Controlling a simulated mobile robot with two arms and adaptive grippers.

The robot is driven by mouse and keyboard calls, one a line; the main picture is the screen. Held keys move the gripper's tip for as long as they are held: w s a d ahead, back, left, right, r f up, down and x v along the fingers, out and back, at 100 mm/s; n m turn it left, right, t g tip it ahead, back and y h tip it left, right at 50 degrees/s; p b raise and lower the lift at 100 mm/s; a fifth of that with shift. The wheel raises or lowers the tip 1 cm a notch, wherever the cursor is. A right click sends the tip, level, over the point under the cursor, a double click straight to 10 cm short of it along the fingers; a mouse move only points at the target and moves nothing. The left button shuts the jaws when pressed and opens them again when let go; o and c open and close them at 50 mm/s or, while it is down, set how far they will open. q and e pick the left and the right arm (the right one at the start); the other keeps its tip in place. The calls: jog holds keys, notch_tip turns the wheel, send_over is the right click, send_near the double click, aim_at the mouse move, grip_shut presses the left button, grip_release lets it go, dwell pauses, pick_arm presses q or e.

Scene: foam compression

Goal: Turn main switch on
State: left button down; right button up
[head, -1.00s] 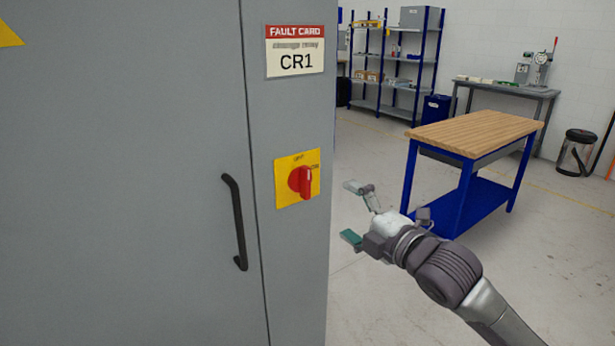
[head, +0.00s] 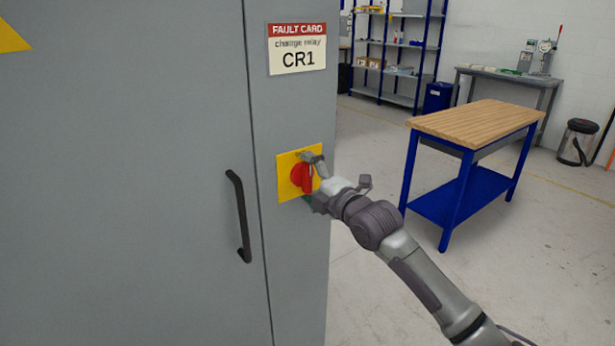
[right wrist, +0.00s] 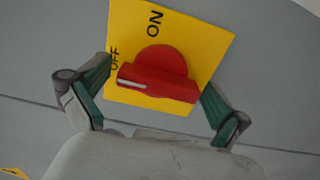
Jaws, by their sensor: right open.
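The main switch is a red rotary knob (head: 299,178) on a yellow plate (head: 284,186), on the front of the grey cabinet (head: 150,200). In the right wrist view, the knob (right wrist: 158,78) has a bar handle lying nearly level. The white mark at its left end is beside the OFF label; ON is at the top of the plate (right wrist: 200,45). My right gripper (head: 311,180) is open at the switch. Its green-padded fingers stand at either end of the handle, with no clear contact. The left gripper is not in view.
A fault card (head: 297,48) reading "change relay CR1" is above the switch. A black door handle (head: 239,215) is to its left. A wood-topped blue workbench (head: 475,122) stands at right, with open floor between it and the cabinet.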

jog(key=c, duration=1.1)
jog(key=shift+m, duration=0.4)
jog(key=m+p, duration=0.1)
jog(key=m, duration=0.2)
jog(key=shift+m, duration=0.4)
jog(key=m+p, duration=0.1)
jog(key=m, duration=0.3)
jog(key=shift+m, duration=0.3)
jog(key=m+p, duration=0.1)
jog(key=m, duration=0.3)
jog(key=m+p, duration=0.1)
jog(key=m, duration=0.3)
jog(key=shift+f+m, duration=0.1)
jog(key=shift+m, duration=0.2)
